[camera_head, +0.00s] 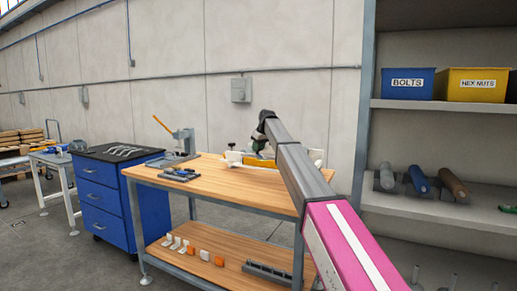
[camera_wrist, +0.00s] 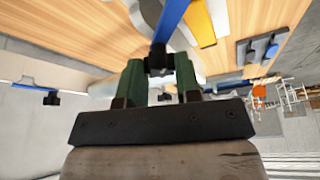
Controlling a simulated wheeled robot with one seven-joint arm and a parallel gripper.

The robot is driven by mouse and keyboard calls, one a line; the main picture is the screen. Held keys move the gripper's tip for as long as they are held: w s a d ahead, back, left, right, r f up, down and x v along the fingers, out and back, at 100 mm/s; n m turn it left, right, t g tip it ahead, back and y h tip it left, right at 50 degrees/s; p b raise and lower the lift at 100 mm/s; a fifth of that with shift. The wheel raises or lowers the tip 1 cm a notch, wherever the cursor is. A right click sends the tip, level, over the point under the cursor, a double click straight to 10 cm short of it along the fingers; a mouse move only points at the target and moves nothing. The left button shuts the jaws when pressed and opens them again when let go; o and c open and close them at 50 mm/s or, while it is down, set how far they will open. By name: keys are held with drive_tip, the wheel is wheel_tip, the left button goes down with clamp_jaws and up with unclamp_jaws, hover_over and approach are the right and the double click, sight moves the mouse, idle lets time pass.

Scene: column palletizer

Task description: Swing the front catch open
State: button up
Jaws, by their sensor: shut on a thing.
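In the wrist view, my gripper (camera_wrist: 160,64) has two dark green fingers, one on each side of the black end of a blue bar, which looks like the front catch (camera_wrist: 170,24). The gripper is shut on that black end. The bar runs from there to the top edge of the picture. A second blue bar with a black end (camera_wrist: 50,98) stands off to the left, apart from my gripper. In the head view, a white and yellow fixture (camera_head: 256,161) is on the workbench, partly hidden by my arm.
The wooden workbench (camera_head: 214,176) holds a grey press with an orange handle (camera_head: 184,144) and small dark tools (camera_head: 180,174) at left. A blue drawer cabinet (camera_head: 101,195) stands left. Shelves with a blue bolts bin (camera_head: 407,84) and rollers stand right.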

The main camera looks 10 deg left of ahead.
drive_tip(key=shift+m, duration=0.7)
drive_tip(key=shift+m+h, duration=0.3)
drive_tip(key=shift+t, duration=0.3)
drive_tip(key=o, duration=0.9)
drive_tip(key=shift+o, duration=0.2)
drive_tip(key=v, duration=1)
drive_tip(key=shift+r, duration=0.4)
drive_tip(key=shift+s, duration=0.15)
